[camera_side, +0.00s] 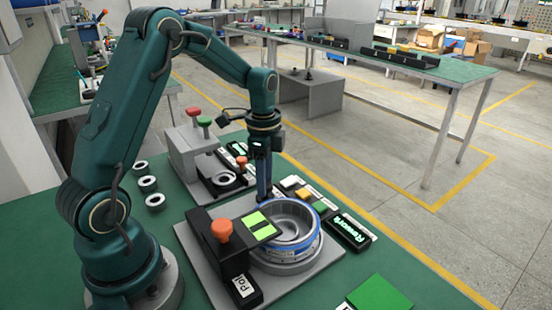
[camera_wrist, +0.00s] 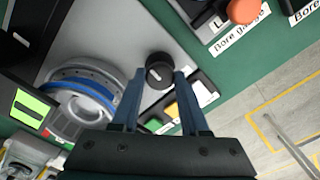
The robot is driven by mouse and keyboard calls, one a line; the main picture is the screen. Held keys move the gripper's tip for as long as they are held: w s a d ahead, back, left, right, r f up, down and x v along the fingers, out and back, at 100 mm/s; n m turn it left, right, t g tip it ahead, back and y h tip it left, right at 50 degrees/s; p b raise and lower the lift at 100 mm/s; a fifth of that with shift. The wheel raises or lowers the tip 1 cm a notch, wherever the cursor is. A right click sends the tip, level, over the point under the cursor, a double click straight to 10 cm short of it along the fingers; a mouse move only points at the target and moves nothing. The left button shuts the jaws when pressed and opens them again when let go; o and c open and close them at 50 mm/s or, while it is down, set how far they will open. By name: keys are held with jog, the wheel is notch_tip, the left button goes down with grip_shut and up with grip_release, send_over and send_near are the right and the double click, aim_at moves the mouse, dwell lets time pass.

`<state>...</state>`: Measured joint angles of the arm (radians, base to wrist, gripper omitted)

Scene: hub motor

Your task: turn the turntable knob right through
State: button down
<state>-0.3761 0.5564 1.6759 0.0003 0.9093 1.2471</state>
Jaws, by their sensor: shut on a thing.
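The turntable knob (camera_wrist: 159,71) is a small black round knob with a pale mark on its top, standing on a grey plate. My gripper (camera_wrist: 160,72) has its two blue fingers on either side of it and is shut on it. In the side view my gripper (camera_side: 264,198) points straight down behind the turntable, and the knob is not clearly visible there. The turntable (camera_side: 285,266) is a round grey base beside the knob. A metal hub with a blue band (camera_side: 312,238) sits on it; it also shows in the wrist view (camera_wrist: 72,80).
A black post with an orange button (camera_side: 223,230) and a green-lit display (camera_side: 260,226) stands close by the hub. A bore gauge station (camera_side: 195,150) is behind. A Rework tray (camera_side: 350,231) lies to the right, and small coloured buttons (camera_side: 303,193) sit near my fingers.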

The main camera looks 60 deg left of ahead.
jog(key=shift+m, duration=0.5)
jog(key=shift+c, duration=2.1)
grip_release()
jog(key=shift+r, duration=2.6)
